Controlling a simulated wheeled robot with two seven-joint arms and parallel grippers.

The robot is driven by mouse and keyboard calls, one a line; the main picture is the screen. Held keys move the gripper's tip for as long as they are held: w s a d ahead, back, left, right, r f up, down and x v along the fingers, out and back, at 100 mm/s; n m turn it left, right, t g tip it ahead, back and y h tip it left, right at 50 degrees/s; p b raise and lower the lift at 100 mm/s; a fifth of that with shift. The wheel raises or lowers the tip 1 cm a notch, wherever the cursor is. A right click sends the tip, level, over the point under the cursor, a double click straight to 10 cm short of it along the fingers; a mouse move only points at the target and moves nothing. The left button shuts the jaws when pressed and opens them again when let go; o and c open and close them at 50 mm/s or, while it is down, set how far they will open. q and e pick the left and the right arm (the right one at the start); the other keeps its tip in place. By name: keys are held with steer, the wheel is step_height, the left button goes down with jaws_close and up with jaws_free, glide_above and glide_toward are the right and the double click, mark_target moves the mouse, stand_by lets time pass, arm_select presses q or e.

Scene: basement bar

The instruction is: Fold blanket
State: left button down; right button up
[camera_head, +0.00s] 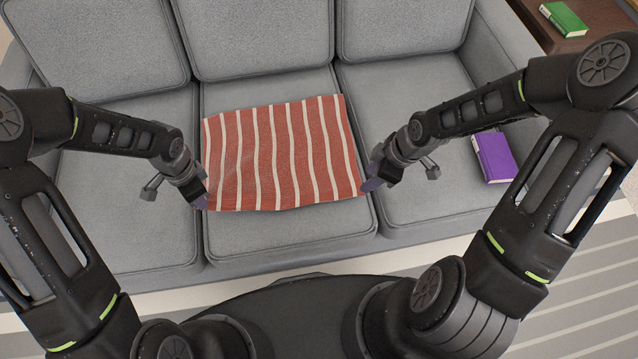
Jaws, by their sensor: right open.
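The blanket (282,150), red with white stripes, lies spread out and mostly flat on the sofa's middle seat, with slight ripples. My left gripper (203,200) is at the blanket's near left corner and overlaps it in the picture. Its jaws are too small to tell whether they hold the cloth. My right gripper (371,186) is open beside the near right corner, at or very close to the blanket's edge.
The grey sofa (130,215) has three seats and back cushions. A purple book (494,156) lies on the right seat. A green book (563,19) lies on a brown side table (600,20) at the back right. The left seat is clear.

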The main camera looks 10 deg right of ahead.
mark_target(356, 188)
steer(key=shift+x, duration=2.8)
jaws_close()
steer(key=shift+r, duration=0.1)
steer(key=shift+r, duration=2.4)
